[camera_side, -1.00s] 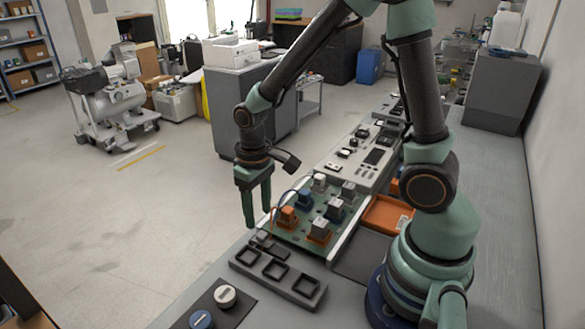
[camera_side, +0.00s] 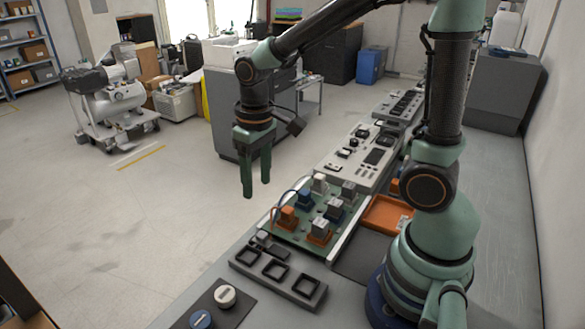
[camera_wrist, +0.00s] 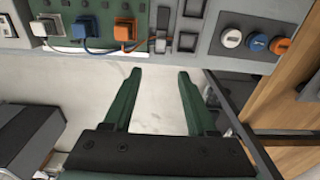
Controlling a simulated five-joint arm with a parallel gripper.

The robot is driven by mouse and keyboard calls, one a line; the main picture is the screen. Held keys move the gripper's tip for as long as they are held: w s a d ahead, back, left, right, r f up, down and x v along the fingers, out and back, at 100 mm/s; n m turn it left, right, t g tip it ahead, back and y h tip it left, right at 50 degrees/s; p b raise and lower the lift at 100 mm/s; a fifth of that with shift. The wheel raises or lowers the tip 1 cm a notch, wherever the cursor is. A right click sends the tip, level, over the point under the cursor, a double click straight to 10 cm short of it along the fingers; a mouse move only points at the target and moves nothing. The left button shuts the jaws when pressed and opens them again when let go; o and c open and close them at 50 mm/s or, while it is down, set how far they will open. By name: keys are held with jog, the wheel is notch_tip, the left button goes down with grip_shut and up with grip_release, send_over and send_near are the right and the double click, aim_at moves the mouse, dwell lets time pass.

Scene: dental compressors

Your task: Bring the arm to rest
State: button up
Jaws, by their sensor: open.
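My gripper (camera_side: 256,192) is green and points down in the side view, raised near the bench's left edge, beside the green board (camera_side: 283,239). Its two fingers are apart and nothing is between them. In the wrist view my gripper (camera_wrist: 157,72) shows both fingers spread, with pale floor between and beyond them. The board carries an orange block (camera_side: 287,217), a blue block (camera_side: 304,199) and several grey blocks. The orange block (camera_wrist: 124,30) also shows at the top of the wrist view, apart from the fingers.
A grey rack with square slots (camera_side: 276,271) lies in front of the board. White and blue round caps sit on a dark plate (camera_side: 214,308). An orange tray (camera_side: 385,214) is right of the board.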

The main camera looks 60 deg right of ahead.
jog(key=s+d+r+t, duration=0.1)
jog(key=s+r+t, duration=0.4)
jog(key=r, duration=0.4)
jog(key=shift+s+d, duration=0.15)
jog(key=shift+d, duration=0.05)
